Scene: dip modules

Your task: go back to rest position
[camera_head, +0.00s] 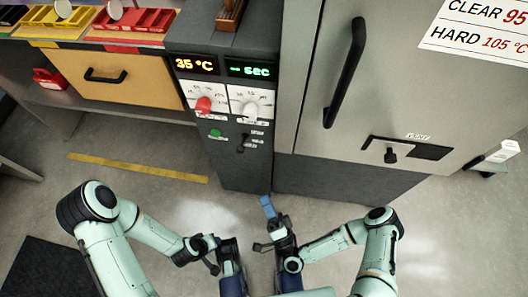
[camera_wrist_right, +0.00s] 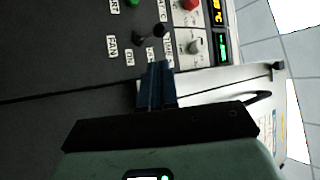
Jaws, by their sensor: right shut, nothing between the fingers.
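My right gripper (camera_head: 267,207) is in the lower middle of the head view, in front of the dark control column (camera_head: 238,130). Its blue fingers are together with nothing between them. In the right wrist view the shut fingers (camera_wrist_right: 157,86) point at the panel, overlapping its lower labels; I see no clear contact. My left arm (camera_head: 150,235) comes in from the left and folds to a wrist near the bottom middle. The fingers of my left gripper (camera_head: 229,250) cannot be made out.
The tall grey oven (camera_head: 410,90) stands at right with a black door handle (camera_head: 346,72) and a vent slider (camera_head: 391,154). The panel has a red knob (camera_head: 204,104) and a green button (camera_head: 215,133). A workbench drawer (camera_head: 125,82) is at left. Floor (camera_head: 195,215) is open between.

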